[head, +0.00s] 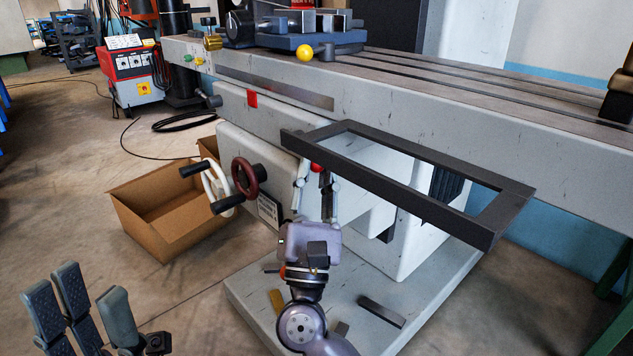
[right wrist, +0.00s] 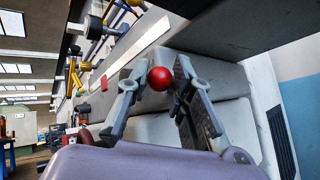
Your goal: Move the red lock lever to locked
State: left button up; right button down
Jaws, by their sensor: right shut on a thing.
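A red ball knob (head: 316,167), which looks like the end of the red lock lever, sits on the front of the grey machine under its long table. It also shows in the right wrist view (right wrist: 160,78). My right gripper (head: 318,170) points up at the machine, with its fingers on either side of the knob and shut on it. The lever's shaft is hidden, so I cannot tell its angle. My left gripper (head: 95,295) is at the lower left, empty, its fingers spread, far from the lever.
A dark rectangular frame (head: 350,174) juts out just right of my right gripper. A handwheel (head: 246,178) with a brown rim is to its left. An open cardboard box (head: 165,240) stands on the floor. Loose bars (head: 382,312) lie on the machine's base.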

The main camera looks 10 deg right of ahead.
jog(key=shift+w+f, duration=0.1)
jog(key=shift+f, duration=0.05)
jog(key=c, duration=1.4)
grip_release()
jog(key=s+a, duration=0.1)
jog(key=s, duration=0.3)
jog(key=s+a, duration=0.1)
jog(key=s, duration=0.3)
jog(key=s+a, duration=0.1)
jog(key=s, duration=0.3)
jog(key=shift+s+f, duration=0.3)
jog(key=shift+f, duration=0.05)
jog(key=shift+d, duration=0.1)
jog(key=shift+c, duration=0.6)
